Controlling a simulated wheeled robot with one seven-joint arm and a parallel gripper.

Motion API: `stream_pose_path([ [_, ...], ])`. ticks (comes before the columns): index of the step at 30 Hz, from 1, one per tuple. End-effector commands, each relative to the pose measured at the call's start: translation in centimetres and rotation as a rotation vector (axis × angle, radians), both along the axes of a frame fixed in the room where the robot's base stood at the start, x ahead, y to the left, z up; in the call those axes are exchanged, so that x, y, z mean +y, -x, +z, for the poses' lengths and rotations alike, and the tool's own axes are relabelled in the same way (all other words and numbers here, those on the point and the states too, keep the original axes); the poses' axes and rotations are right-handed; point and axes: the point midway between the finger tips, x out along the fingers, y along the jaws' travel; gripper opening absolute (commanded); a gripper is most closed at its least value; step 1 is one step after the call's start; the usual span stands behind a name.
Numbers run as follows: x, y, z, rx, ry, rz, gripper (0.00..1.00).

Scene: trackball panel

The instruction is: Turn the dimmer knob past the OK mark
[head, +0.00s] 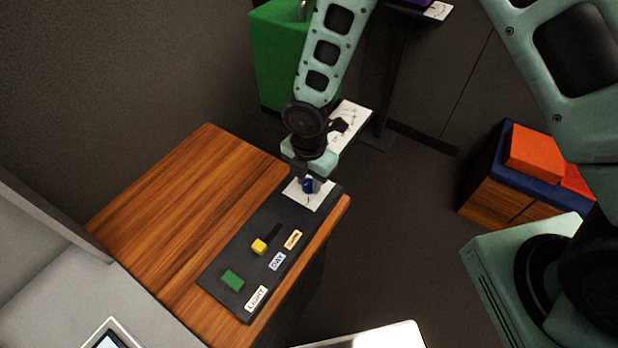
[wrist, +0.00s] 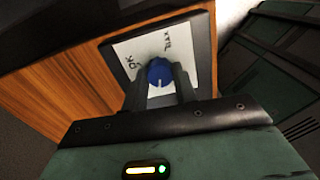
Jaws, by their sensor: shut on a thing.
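The dimmer knob is a blue round knob (wrist: 159,73) on a white plate (wrist: 190,44); it also shows in the head view (head: 308,185) at the far end of the dark panel. In the wrist view the plate has an OK mark (wrist: 127,66) to the left of the knob and further lettering above it. A white pointer line on the knob's face points down toward my gripper. My gripper (wrist: 160,82) is shut on the knob, one finger on each side. The fingers hide parts of the knob's sides and the lower plate.
The dark panel (head: 233,262) lies on a wooden table (head: 185,195). It also carries a yellow slider (head: 259,247), a green switch (head: 232,281) and small labels along its right edge. A wooden cabinet with orange items (head: 535,150) stands at the right.

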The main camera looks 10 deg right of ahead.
Motion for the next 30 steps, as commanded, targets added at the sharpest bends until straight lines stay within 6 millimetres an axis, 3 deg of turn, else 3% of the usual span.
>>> stream_pose_path([
  [8, 0.06, -0.03, -0.15, -0.002, -0.001, -0.169, 0.05],
  [30, 0.07, -0.05, -0.12, -0.002, -0.001, -0.866, 0.05],
])
